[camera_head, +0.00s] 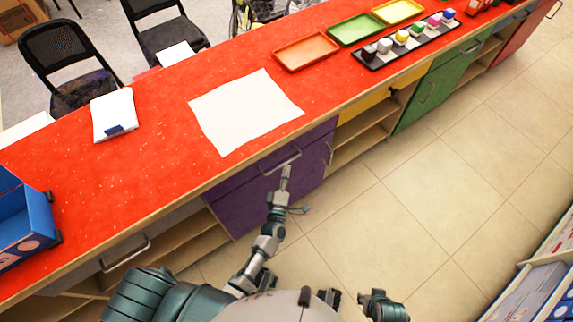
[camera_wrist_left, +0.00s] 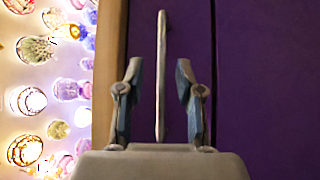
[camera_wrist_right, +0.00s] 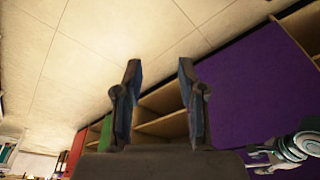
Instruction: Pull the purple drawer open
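The purple drawer (camera_head: 240,177) sits just under the red countertop, above a purple cabinet door with its own handle. Its front looks flush with the cabinet. The drawer's metal bar handle (camera_head: 281,162) also shows in the left wrist view (camera_wrist_left: 161,75). My left gripper (camera_head: 286,172) is at the handle. In the left wrist view its two fingers (camera_wrist_left: 158,85) stand apart, one on each side of the bar, with gaps to it. My right gripper (camera_wrist_right: 159,80) is open and empty, low over the floor, with purple panels to its right.
The red countertop (camera_head: 160,120) holds a white sheet (camera_head: 245,110), colored trays and a strip of small blocks. A blue bin (camera_head: 22,222) stands at the left. Open shelves flank the purple unit. Tiled floor (camera_head: 400,220) is clear; a shelf (camera_head: 540,275) stands at lower right.

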